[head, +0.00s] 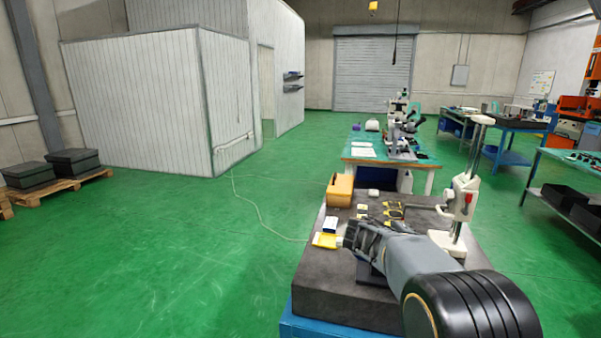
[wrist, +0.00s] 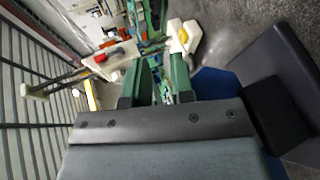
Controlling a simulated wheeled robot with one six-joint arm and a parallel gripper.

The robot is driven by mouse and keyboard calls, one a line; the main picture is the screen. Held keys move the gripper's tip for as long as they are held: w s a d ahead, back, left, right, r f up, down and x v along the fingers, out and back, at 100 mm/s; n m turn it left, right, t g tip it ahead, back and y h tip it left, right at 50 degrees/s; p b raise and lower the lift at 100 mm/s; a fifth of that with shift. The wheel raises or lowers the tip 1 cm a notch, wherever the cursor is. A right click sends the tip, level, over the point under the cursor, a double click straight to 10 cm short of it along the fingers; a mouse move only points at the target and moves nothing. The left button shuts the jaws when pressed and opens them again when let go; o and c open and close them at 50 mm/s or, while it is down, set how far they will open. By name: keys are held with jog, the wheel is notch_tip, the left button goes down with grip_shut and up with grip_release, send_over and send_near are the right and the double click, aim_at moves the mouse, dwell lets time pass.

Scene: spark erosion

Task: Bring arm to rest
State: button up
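My arm reaches over a dark granite surface plate (head: 330,285) in the head view. My gripper (head: 350,236) is at the far end of the grey arm link, above the plate and pointing left; its fingertips are hard to make out there. In the wrist view, my gripper (wrist: 163,85) shows two green fingers with a narrow gap between them. Background shows through the gap, and nothing is seen held. The wrist view is tilted and looks out past the plate to the room.
A white stand with a red knob (head: 467,198) rises close to the right of my arm. A yellow-brown case (head: 340,190), yellow tools (head: 394,211) and a yellow-and-white packet (head: 326,240) lie on the plate. A bench (head: 390,162) stands beyond. The green floor left is open.

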jog(key=s+f+y, duration=0.1)
jog(key=s+a+f+y, duration=0.1)
jog(key=f, duration=0.1)
jog(key=s+a+f, duration=0.1)
jog(key=s+f, duration=0.1)
jog(key=shift+n+g+y, duration=0.4)
jog(key=s+a+m+t+y+p, duration=0.1)
jog(key=s+a+y, duration=0.4)
jog(key=s, duration=0.4)
jog(key=s+a+m+t+y+p, duration=0.1)
jog(key=s+a+y, duration=0.4)
jog(key=s, duration=0.5)
jog(key=shift+s+a+m+y, duration=0.3)
jog(key=shift+a+m+y, duration=0.15)
jog(key=shift+a, duration=0.35)
